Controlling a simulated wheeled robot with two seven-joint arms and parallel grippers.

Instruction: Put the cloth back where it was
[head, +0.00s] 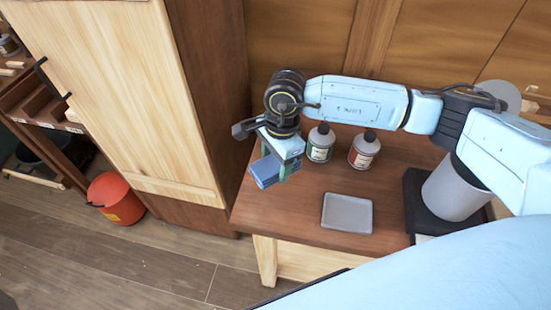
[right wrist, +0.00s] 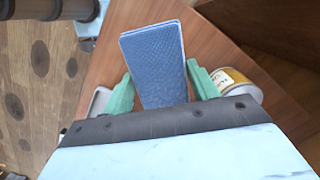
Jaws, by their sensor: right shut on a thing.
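The cloth (head: 265,170) is a folded blue pad. In the head view it hangs in my right gripper (head: 277,166) over the left end of the wooden bench top. In the right wrist view the cloth (right wrist: 155,65) stands out between the two green fingers of the gripper (right wrist: 160,90), which is shut on it. A grey shallow tray (head: 347,213) lies on the bench to the right of the cloth, and its bare surface shows. My left gripper is not in view.
Two bottles, one with a green label (head: 321,144) and one with a red label (head: 364,150), stand behind the tray. A grey cylinder (head: 456,187) is at the right. A tall cabinet (head: 120,90) borders the bench's left side. A red bucket (head: 116,198) is on the floor.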

